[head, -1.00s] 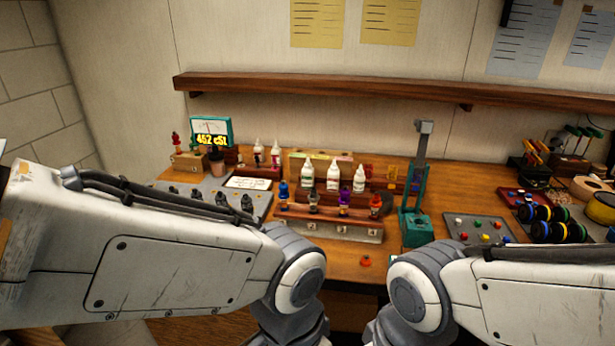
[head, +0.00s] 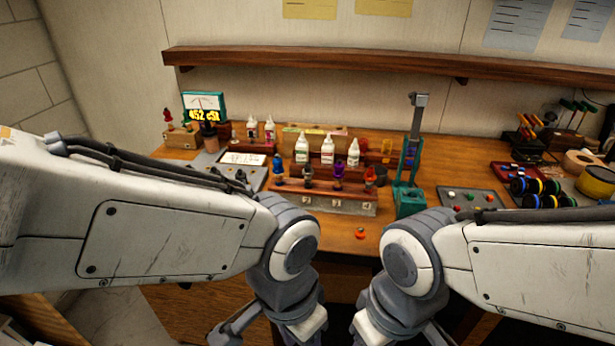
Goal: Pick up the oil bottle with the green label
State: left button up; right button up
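Three white bottles with pointed caps stand in a row on the bench: a left one (head: 302,149), a middle one (head: 327,152) and a right one (head: 353,153). Two smaller-looking white bottles stand further back left, one (head: 252,127) beside another (head: 269,128). The labels are too small to read, and I cannot tell which bottle has the green one. My two arms reach in from the sides and bend down at the bottom, short of the bench. Their wrists show, but both grippers lie below the picture.
A wooden rack (head: 335,203) with several coloured-topped shock absorbers stands before the bottles. A teal press (head: 410,190) rises to their right. A meter (head: 204,106) stands back left. A small orange piece (head: 360,233) lies on bare bench. A shelf (head: 380,65) runs along the wall.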

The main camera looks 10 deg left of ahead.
aim_at(302, 146)
jog(key=k, duration=0.55)
jog(key=z, duration=0.45)
jog(key=i, duration=1.25)
jog(key=u, duration=0.55)
jog(key=i, duration=0.5)
jog(key=z, duration=0.05)
